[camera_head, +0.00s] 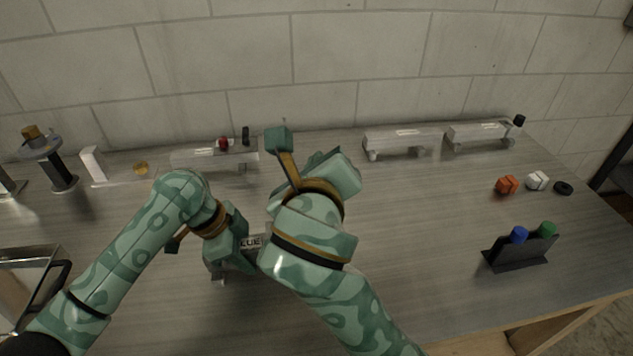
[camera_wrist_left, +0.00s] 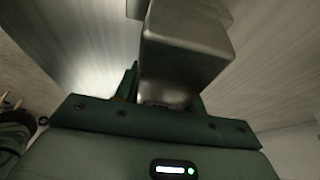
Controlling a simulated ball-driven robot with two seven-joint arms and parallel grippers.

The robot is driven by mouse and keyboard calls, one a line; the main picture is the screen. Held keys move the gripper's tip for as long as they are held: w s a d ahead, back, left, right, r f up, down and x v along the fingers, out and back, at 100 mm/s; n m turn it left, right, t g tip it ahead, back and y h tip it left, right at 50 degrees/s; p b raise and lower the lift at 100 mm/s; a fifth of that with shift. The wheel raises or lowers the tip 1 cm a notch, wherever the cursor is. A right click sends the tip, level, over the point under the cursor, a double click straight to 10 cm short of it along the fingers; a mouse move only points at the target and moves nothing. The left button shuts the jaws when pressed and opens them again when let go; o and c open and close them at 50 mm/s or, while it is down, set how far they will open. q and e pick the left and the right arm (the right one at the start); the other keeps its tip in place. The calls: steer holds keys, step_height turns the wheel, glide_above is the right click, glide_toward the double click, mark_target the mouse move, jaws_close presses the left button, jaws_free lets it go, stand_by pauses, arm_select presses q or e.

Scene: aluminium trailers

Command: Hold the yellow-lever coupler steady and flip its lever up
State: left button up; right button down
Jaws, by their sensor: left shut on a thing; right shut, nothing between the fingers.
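A grey metal trailer (camera_head: 219,273) with a partly covered label ending in "LUE" lies on the bench in the middle, largely hidden by my arms. My left gripper (camera_head: 238,250) is at it, pointing down. In the left wrist view its fingers (camera_wrist_left: 163,98) are shut on a square grey metal coupler part (camera_wrist_left: 185,45). My right gripper (camera_head: 335,172) is shut and empty, raised over the bench to the right of and beyond the left one; its fingertips are mostly hidden. I cannot make out the yellow lever in either view.
Several other trailers stand along the wall: one at back left (camera_head: 187,157), one at back centre (camera_head: 402,141), one at back right (camera_head: 478,133). A black holder (camera_head: 515,256) with blue and green knobs stands right. A framed tray (camera_head: 60,290) is at left.

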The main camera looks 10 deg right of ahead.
stand_by(0.4)
arm_select(q)
steer(key=o, duration=1.3)
steer(key=shift+a, duration=0.1)
steer(key=shift+r, duration=0.2)
